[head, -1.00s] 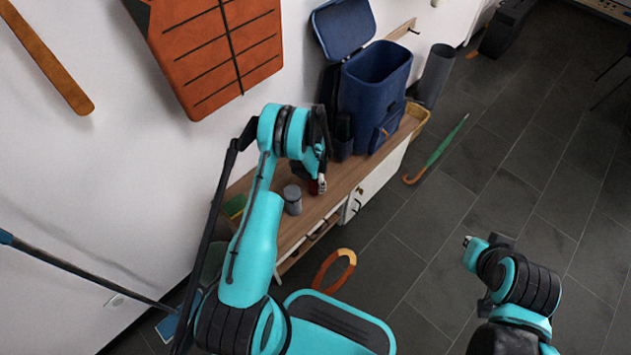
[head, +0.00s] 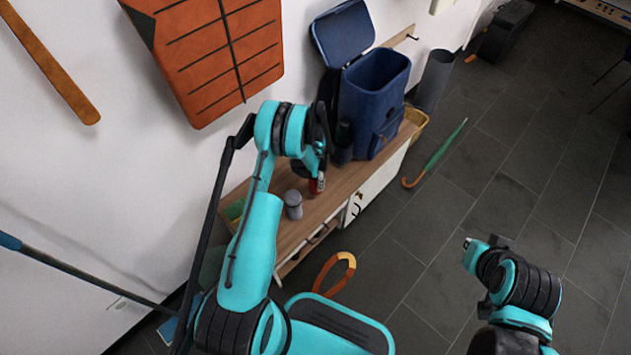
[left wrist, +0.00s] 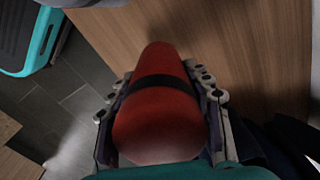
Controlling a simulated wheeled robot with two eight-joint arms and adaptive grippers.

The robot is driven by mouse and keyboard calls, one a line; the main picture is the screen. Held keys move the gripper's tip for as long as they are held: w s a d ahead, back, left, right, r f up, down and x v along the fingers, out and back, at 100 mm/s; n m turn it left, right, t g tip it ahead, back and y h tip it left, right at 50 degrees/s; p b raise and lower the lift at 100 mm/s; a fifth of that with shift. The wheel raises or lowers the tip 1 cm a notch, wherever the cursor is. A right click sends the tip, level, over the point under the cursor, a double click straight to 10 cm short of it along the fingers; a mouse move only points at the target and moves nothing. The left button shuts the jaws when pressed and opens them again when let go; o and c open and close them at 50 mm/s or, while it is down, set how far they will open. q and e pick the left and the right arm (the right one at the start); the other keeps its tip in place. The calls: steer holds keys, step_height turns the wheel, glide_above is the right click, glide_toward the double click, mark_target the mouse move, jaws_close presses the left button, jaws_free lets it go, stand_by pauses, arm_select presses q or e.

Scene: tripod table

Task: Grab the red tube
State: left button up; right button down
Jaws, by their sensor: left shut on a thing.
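The red tube (left wrist: 165,115) has a dark band around it and fills the middle of the left wrist view. My left gripper (left wrist: 160,95) is shut on it, with a finger on each side of the tube. In the head view the left gripper (head: 319,180) is over the wooden bench top, and only a small bit of red (head: 312,187) shows beside its fingers. I cannot tell whether the tube touches the bench top. My right arm is at the lower right over the floor; its gripper's fingers do not show clearly.
The wooden bench (head: 345,185) runs along the wall. A grey cylinder (head: 293,204) stands on it left of the gripper. A blue backpack (head: 365,105) stands behind to the right. A green umbrella (head: 440,152) lies on the floor. The floor to the right is mostly clear.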

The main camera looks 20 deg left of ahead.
arm_select(q)
steer(key=s+d+r+p, duration=0.3)
steer(key=d+r, duration=0.3)
steer(key=d, duration=0.4)
steer(key=shift+s+d+r, duration=0.25)
steer(key=shift+s+d, duration=0.1)
steer(key=shift+s, duration=0.15)
